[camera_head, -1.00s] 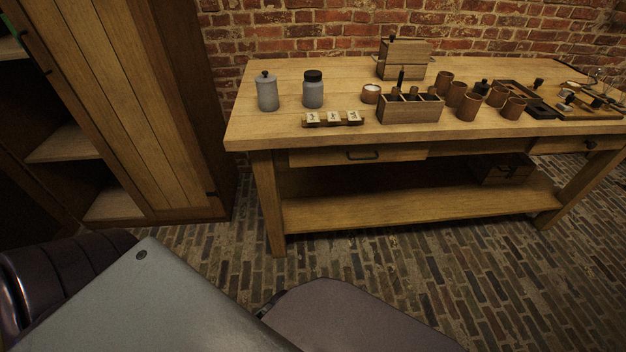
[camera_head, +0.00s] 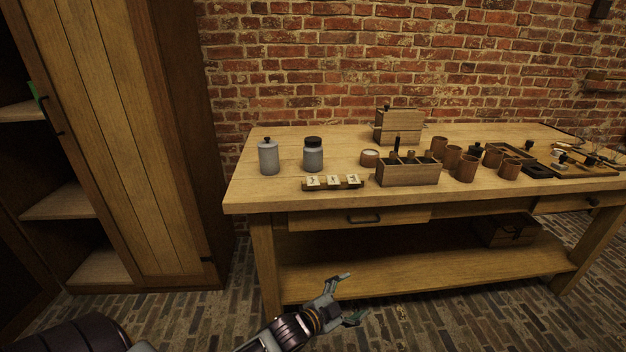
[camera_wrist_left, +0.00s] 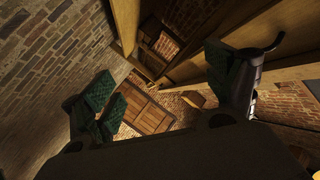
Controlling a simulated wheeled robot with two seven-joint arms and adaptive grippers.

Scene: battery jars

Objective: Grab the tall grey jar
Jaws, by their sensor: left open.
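A grey jar with a grey lid and dark knob (camera_head: 268,157) stands upright at the table's left end. A slightly shorter, wider-looking grey jar with a black lid (camera_head: 313,157) stands to its right, apart from it. My left gripper (camera_head: 350,297) is open and empty, low in front of the table, below the tabletop and well short of both jars. In the left wrist view its green-padded fingers (camera_wrist_left: 165,85) are spread apart with nothing between them, and no jar shows there. My right gripper is not in view.
The wooden table (camera_head: 252,197) has a rack of small white labelled tiles (camera_head: 333,182) in front of the jars. A divided wooden box (camera_head: 408,174) and several brown cups stand to the right. A tall cabinet (camera_head: 130,130) is at left.

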